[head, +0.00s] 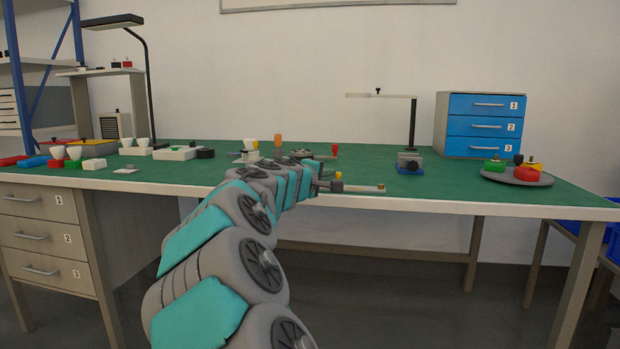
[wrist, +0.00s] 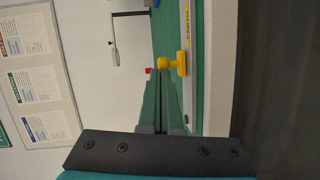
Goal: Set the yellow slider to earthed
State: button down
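My gripper (head: 339,187) is low over the rail, left of the slider in the head view. In the wrist view my gripper (wrist: 162,80) looks shut and empty, its fingers together and pointing at the knob, seemingly short of it.
The green bench (head: 460,185) holds a small stand (head: 410,162) behind the slider and a plate of coloured parts (head: 517,177) at the right. A blue drawer unit (head: 486,125) stands at the back. Several bulbs and blocks lie at the left. The front right is clear.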

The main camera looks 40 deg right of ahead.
jog(key=s+d, duration=0.2)
jog(key=s, duration=0.1)
jog(key=s+d, duration=0.3)
jog(key=shift+s+d+b, duration=0.3)
jog(key=shift+s, duration=0.05)
jog(key=shift+w+a, duration=0.1)
jog(key=shift+w+a, duration=0.1)
jog(key=shift+a, duration=0.15)
jog(key=w+v, duration=0.2)
jog(key=v, duration=1)
jog(key=shift+a+r+p, duration=0.2)
jog(key=shift+a+p, duration=0.1)
jog(key=shift+a, duration=0.25)
